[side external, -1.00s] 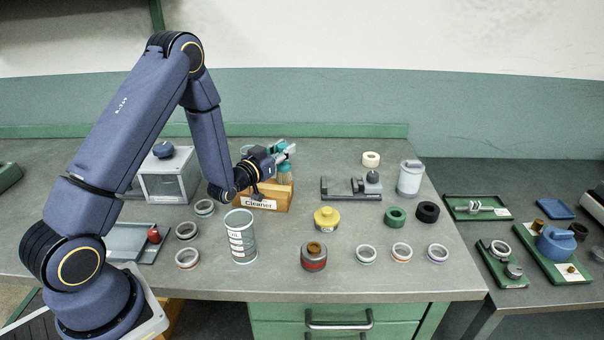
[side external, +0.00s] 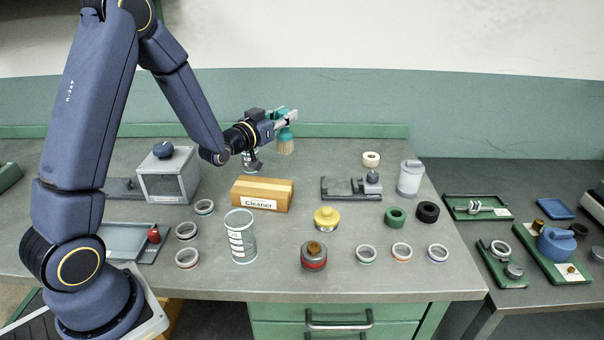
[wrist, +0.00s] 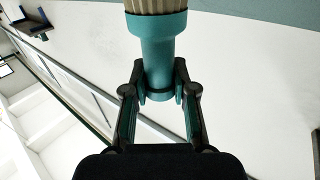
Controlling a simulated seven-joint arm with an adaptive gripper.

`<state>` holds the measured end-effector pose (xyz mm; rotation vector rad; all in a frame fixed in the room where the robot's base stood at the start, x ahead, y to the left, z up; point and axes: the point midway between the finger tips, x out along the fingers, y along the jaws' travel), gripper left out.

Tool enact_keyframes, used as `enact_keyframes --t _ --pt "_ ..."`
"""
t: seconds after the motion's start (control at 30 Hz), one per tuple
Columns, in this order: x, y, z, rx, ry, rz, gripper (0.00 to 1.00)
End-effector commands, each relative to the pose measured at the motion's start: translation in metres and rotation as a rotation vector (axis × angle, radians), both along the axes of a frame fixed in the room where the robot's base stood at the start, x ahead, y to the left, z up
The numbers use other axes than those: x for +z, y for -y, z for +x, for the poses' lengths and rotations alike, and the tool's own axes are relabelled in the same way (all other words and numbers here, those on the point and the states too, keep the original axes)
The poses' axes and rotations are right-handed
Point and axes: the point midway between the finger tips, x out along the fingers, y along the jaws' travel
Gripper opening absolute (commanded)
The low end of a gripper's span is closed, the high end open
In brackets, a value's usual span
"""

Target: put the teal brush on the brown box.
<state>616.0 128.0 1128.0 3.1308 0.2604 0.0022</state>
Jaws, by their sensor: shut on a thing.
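The teal brush (side external: 285,133) hangs from my gripper (side external: 284,118), which is shut on its teal handle. Its tan bristles point down in the side view. The brush is in the air, above and behind the right end of the brown box, apart from it. The wrist view shows the teal brush (wrist: 158,45) between the fingers of my gripper (wrist: 160,88), with its bristles cut off at the top edge.
A clear-sided case (side external: 169,176) stands at left. Several rings lie around the bench.

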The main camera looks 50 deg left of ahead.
Motion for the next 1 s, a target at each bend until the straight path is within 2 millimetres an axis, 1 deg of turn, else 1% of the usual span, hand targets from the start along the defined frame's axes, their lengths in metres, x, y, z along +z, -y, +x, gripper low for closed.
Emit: enact_keyframes --t 0.03,0.13,0.2,0.27,0.37,0.43,0.53,0.63,0.7,0.8,0.97,1.0 --pt "0.006 0.008 0.001 -0.037 0.003 0.001 0.0" --pt "0.01 0.026 0.0 -0.148 -0.001 0.002 0.0" --pt "0.008 0.031 -0.006 -0.23 -0.002 0.001 0.0" --pt "0.005 0.03 -0.014 -0.293 -0.003 0.0 0.0" --pt "-0.002 0.023 -0.032 -0.381 -0.003 -0.003 0.0" --pt "-0.008 0.01 -0.046 -0.411 -0.003 -0.003 0.0" --pt "-0.013 -0.01 -0.06 -0.404 -0.002 -0.003 0.0" --pt "-0.019 -0.023 -0.064 -0.374 -0.001 -0.004 0.0" --pt "-0.031 -0.027 -0.065 -0.365 -0.004 -0.005 0.0" --pt "-0.048 -0.028 -0.066 -0.361 -0.003 -0.006 0.0" --pt "-0.066 -0.028 -0.065 -0.362 -0.002 -0.004 0.0" --pt "-0.072 -0.027 -0.066 -0.362 -0.003 -0.004 0.0"
